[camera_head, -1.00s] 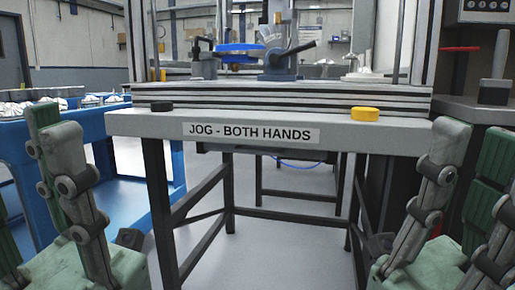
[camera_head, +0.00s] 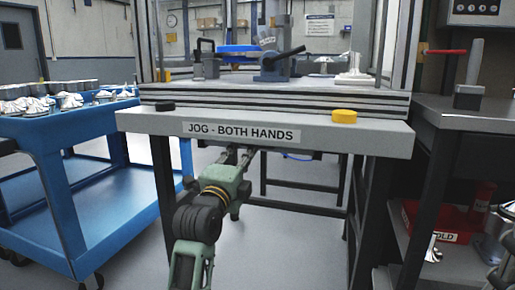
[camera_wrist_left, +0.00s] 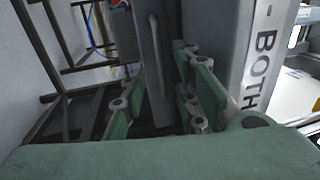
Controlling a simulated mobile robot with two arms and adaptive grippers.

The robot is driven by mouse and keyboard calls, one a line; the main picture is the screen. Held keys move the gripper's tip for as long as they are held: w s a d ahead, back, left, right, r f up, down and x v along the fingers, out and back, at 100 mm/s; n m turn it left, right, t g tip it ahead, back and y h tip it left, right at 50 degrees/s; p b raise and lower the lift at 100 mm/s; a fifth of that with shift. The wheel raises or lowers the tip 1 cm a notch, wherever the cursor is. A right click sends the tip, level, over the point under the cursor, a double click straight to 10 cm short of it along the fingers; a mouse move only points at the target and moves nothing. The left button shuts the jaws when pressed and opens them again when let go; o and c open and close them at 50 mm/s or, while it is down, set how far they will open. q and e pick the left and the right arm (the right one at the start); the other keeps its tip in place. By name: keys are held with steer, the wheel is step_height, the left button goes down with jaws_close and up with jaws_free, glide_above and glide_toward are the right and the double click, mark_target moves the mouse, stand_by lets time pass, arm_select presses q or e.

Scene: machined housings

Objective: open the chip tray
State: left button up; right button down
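The chip tray shows in the left wrist view as a dark grey front (camera_wrist_left: 164,95) with a long rounded handle (camera_wrist_left: 154,42). In the head view it is mostly hidden under the labelled front beam of the machine table. My left gripper (camera_head: 241,153) reaches up to the underside of that beam, below the "JOG - BOTH HANDS" label. In the left wrist view its green fingers (camera_wrist_left: 160,65) are spread on either side of the handle. I cannot tell whether they touch it. My right gripper is out of view.
The machine table's front beam (camera_head: 360,140) is just above my left gripper, with a black button (camera_head: 165,106) and a yellow button (camera_head: 344,116). A blue cart (camera_head: 45,135) stands left, a bench (camera_head: 470,112) right. A red bin (camera_head: 440,222) sits below the bench.

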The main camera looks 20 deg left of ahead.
arm_select(q)
steer(key=w, duration=0.2)
steer(key=w+b, duration=0.1)
steer(key=w, duration=0.1)
steer(key=w+r+b, duration=0.1)
steer(key=w, duration=0.1)
steer(key=shift+w+d+r, duration=0.1)
steer(key=shift+w, duration=0.25)
jaws_close()
stand_by(0.3)
